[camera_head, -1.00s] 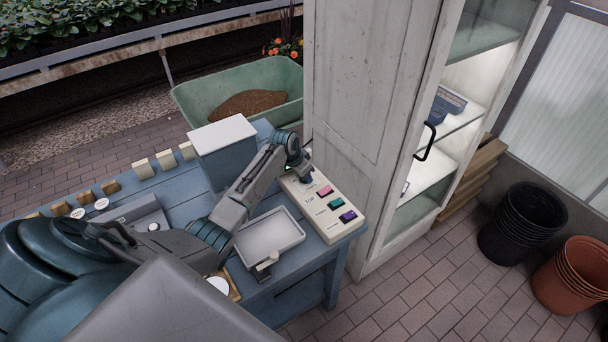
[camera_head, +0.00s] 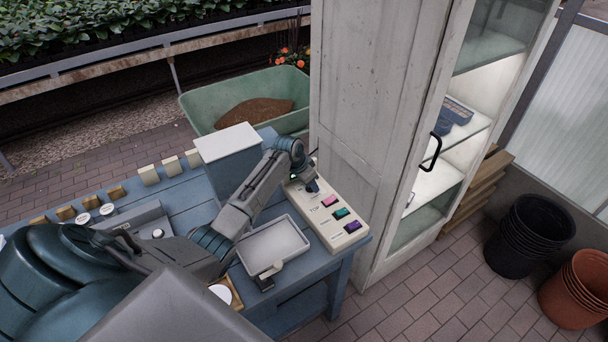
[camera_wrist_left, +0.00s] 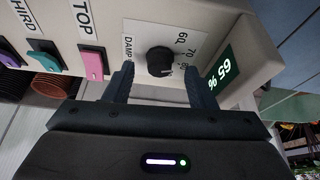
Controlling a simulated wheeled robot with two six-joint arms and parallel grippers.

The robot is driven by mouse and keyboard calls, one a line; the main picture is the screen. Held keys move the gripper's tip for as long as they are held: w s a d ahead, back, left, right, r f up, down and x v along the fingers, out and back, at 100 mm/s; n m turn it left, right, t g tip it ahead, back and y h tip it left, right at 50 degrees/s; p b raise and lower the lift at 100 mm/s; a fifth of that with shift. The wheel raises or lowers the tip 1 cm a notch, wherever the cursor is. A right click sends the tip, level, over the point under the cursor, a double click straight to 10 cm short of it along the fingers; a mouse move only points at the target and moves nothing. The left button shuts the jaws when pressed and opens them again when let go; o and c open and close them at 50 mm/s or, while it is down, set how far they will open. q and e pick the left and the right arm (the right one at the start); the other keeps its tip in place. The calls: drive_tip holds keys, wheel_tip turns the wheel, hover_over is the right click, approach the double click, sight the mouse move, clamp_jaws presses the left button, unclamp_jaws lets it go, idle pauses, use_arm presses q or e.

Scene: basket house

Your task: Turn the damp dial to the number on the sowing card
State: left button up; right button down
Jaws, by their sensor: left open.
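The cream control box (camera_head: 335,222) stands at the right end of the blue bench. Its black damp dial (camera_wrist_left: 160,62) shows in the left wrist view, with the numbers 60 and 70 beside it and a DAMP label. The dark display (camera_wrist_left: 222,75) next to it reads 65 %. My left gripper (camera_wrist_left: 162,88) is open, its fingertips on either side of the dial. I cannot tell whether they touch it. In the head view my left gripper (camera_head: 312,184) hides the dial. I cannot make out a sowing card. My right gripper is not in view.
Pink (camera_head: 330,201), green (camera_head: 341,213) and purple (camera_head: 352,227) switches sit on the box. A pale tray (camera_head: 272,247) and a white-topped blue box (camera_head: 228,150) stand near my arm. The white cabinet (camera_head: 375,100) rises close behind the control box.

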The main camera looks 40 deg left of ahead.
use_arm(q)
drive_tip(key=b+v, duration=0.2)
drive_tip(key=v, duration=0.8)
